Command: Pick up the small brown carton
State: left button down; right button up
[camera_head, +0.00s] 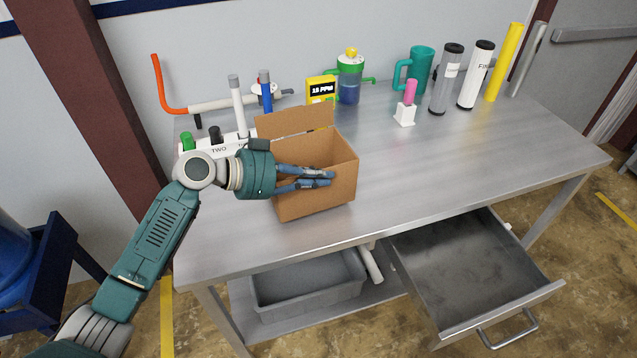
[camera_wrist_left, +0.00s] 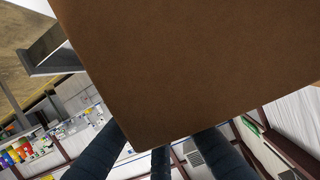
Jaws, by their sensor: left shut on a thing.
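The small brown carton (camera_head: 325,203) is at the front left part of the workbench, upright, with its top open and one flap raised at the back. My left gripper (camera_head: 331,178) reaches in from the left, and its blue fingers lie along the carton's front side. It is shut on the carton. In the left wrist view the carton (camera_wrist_left: 190,60) fills the upper middle, with the dark fingers at the bottom edge. I cannot tell whether the carton's base touches the bench. My right gripper is not in view.
An open drawer (camera_head: 470,270) juts out front right.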

pick_arm(q)
notch_tip(320, 180, up, 18)
jog(key=b, duration=0.3)
jog(key=shift+f, duration=0.15)
